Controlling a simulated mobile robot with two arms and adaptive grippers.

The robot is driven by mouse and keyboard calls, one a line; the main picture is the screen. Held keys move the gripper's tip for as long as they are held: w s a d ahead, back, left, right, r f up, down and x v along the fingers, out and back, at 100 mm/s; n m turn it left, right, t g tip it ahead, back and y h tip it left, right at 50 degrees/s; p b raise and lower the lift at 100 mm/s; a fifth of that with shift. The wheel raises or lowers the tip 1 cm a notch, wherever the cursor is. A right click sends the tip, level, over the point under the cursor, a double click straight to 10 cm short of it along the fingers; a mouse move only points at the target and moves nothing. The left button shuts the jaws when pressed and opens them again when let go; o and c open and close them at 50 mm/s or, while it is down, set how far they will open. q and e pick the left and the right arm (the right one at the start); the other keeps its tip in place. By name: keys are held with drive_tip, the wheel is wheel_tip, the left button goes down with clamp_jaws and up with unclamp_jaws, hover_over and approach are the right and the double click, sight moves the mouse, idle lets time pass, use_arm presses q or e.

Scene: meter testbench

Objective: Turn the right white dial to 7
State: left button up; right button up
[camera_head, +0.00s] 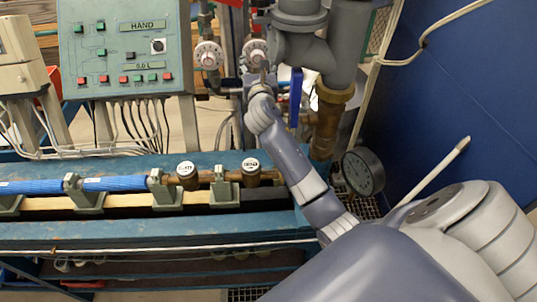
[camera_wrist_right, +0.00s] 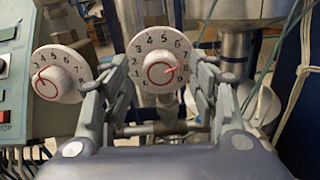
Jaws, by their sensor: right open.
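Two white dials with numbers and red-ringed knobs are mounted side by side. The right white dial (camera_head: 254,53) is behind my right gripper (camera_head: 259,78) in the head view. In the right wrist view the right white dial (camera_wrist_right: 160,52) sits between the fingers of my right gripper (camera_wrist_right: 160,80), which is open with one finger on each side. I cannot tell whether the fingers touch it. Its red pointer points right, near 7 and 8; the exact reading is unclear. The left white dial (camera_head: 208,56) is to the left and also shows in the wrist view (camera_wrist_right: 60,74). My left gripper is not in view.
A green-grey control panel (camera_head: 120,48) stands left of the dials. Large grey pipes (camera_head: 301,36) and a blue valve handle (camera_head: 296,97) are close to the right. A blue bench with a pipe line (camera_head: 115,184) lies below. A pressure gauge (camera_head: 363,171) is at the right.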

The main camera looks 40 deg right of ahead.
drive_tip(key=b+v, duration=0.2)
drive_tip(key=v, duration=0.8)
drive_tip(key=s+a+f+m+g+y, duration=0.2)
drive_tip(key=s+f+m, duration=0.4)
drive_tip(key=f, duration=0.3)
drive_tip(key=s+a+f+m+g+y, duration=0.2)
drive_tip(key=s+f+m, duration=0.4)
drive_tip(key=f, duration=0.3)
drive_tip(key=shift+a+m+g, duration=0.8)
drive_tip(key=shift+a+m, duration=0.1)
drive_tip(key=shift+a, duration=0.2)
drive_tip(key=shift+s+f, duration=0.1)
